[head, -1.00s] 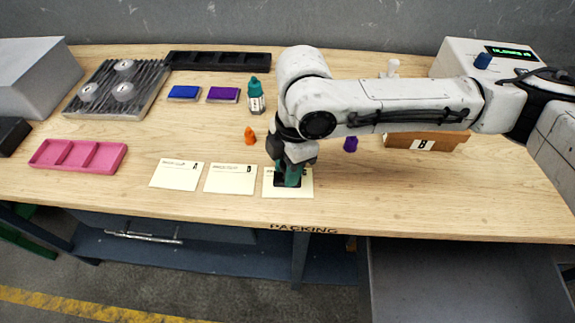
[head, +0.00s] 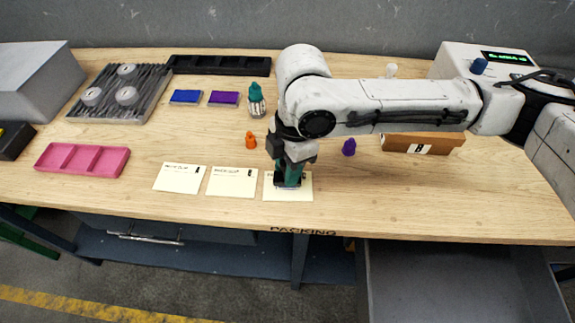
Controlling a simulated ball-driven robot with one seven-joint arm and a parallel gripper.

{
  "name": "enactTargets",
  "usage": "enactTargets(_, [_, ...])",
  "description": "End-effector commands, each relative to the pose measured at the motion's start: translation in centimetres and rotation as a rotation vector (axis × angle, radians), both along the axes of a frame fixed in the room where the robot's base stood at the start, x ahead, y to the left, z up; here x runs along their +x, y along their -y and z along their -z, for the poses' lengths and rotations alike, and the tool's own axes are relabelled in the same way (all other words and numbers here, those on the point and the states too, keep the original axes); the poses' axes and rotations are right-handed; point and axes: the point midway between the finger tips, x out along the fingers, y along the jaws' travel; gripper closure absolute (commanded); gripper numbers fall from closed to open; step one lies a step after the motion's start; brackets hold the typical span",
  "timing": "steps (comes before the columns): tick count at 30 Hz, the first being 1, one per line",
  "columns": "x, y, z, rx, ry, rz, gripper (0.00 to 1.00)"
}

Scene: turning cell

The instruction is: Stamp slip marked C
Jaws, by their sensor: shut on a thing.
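My gripper (head: 291,160) is shut on a teal stamp (head: 290,173) with a dark base. The stamp is upright over the rightmost of three cream slips (head: 300,193) at the front of the table. The stamp and gripper hide the upper middle of this slip, and its letter cannot be read. Whether the stamp touches the paper or hovers just above it, I cannot tell. The middle slip (head: 232,183) and the left slip (head: 178,178) lie flat beside it. Behind are a blue ink pad (head: 186,97) and a purple ink pad (head: 223,98).
An orange piece (head: 250,140), a purple piece (head: 349,147) and a teal-capped bottle (head: 256,100) stand near my arm. A pink tray (head: 82,159) is at left, a brown box (head: 420,143) at right. An open drawer (head: 455,290) is below. The right front table is clear.

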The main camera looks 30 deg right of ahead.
Motion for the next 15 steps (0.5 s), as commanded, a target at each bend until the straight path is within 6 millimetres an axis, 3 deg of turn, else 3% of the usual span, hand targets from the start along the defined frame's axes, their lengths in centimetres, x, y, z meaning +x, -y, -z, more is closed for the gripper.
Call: enactTargets(15, [0.1, 0.0, -4.2, 0.001, 0.002, 0.0, 0.87])
